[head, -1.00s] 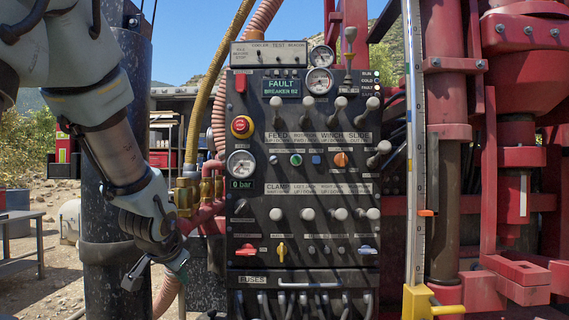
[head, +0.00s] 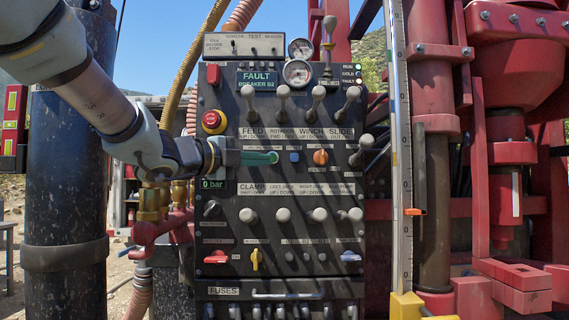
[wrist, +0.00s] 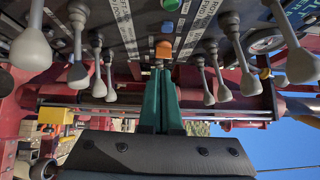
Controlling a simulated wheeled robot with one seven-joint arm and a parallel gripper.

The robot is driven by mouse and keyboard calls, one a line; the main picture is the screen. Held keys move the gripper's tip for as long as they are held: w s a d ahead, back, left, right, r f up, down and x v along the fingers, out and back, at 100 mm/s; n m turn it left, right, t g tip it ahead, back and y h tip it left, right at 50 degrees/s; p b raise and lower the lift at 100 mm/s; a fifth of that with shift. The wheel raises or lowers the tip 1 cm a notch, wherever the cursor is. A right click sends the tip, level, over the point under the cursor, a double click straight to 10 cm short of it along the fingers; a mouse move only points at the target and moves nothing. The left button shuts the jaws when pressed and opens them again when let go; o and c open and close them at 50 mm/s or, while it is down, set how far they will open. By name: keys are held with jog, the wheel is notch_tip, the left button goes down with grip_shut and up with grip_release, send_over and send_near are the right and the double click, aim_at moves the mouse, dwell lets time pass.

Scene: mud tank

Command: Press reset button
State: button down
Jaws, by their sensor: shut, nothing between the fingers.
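A dark control panel (head: 348,225) stands upright in front of me. Its middle row holds small buttons: a blue one (head: 294,157) and an orange knob (head: 320,156). The labels are too small to read, so I cannot tell which one is the reset button. My gripper (head: 275,157) is shut and empty, its green fingers at this row just left of the blue button. They overlap the green button's place in the head view. In the wrist view the orange knob (wrist: 164,50), blue button (wrist: 167,27) and green button (wrist: 171,4) line up beyond the fingers; touching cannot be told.
Levers (head: 283,92) stick out above the row, and more knobs (head: 283,215) below it. A red stop button (head: 213,121) sits at upper left. A display (head: 257,79) reads fault, breaker B2. A measuring mast (head: 400,190) stands right.

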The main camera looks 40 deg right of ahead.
jog(key=p, duration=0.4)
send_near(292, 160)
jog(key=s+d, duration=0.4)
jog(key=shift+w+d+f+p, duration=0.1)
jog(key=shift+w+d+p, duration=0.95)
jog(key=shift+w+d, duration=0.6)
jog(key=shift+w, duration=0.1)
jog(key=shift+w+d+f, duration=0.1)
jog(key=shift+w+d, duration=0.25)
jog(key=shift+w, duration=0.15)
jog(key=shift+w+r, duration=0.1)
jog(key=shift+r, duration=0.3)
